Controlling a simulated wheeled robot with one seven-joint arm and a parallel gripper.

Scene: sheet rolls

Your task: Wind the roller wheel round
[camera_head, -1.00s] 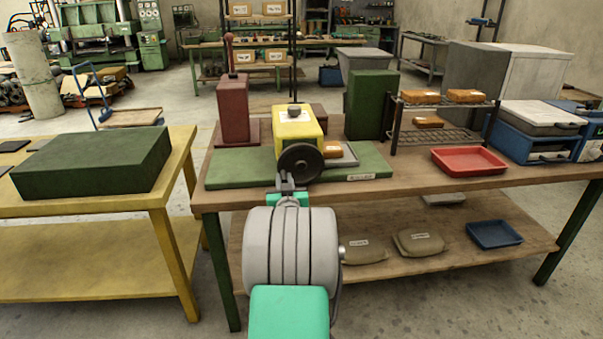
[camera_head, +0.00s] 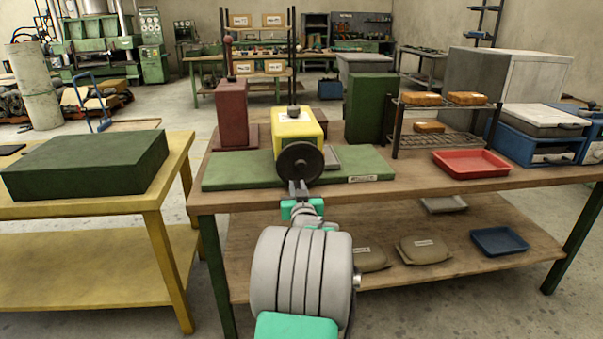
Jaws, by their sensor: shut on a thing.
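The roller wheel (camera_head: 300,162) is a dark disc on the front of a yellow roller housing (camera_head: 296,125). The housing stands on a long green base (camera_head: 231,172) on the brown workbench. My gripper (camera_head: 299,186) is at the wheel's lower edge, reaching up from the front. It is shut on the wheel there; the exact grip point is small and partly hidden by the fingers. A grey plate (camera_head: 331,157) shows just right of the housing, with no orange piece visible on it.
A dark red block (camera_head: 232,113) stands left of the housing and a dark green block (camera_head: 371,107) behind right. A wire rack (camera_head: 455,141) holds orange pieces. A red tray (camera_head: 470,163) lies on the right. The yellow table (camera_head: 90,219) stands left, across a gap.

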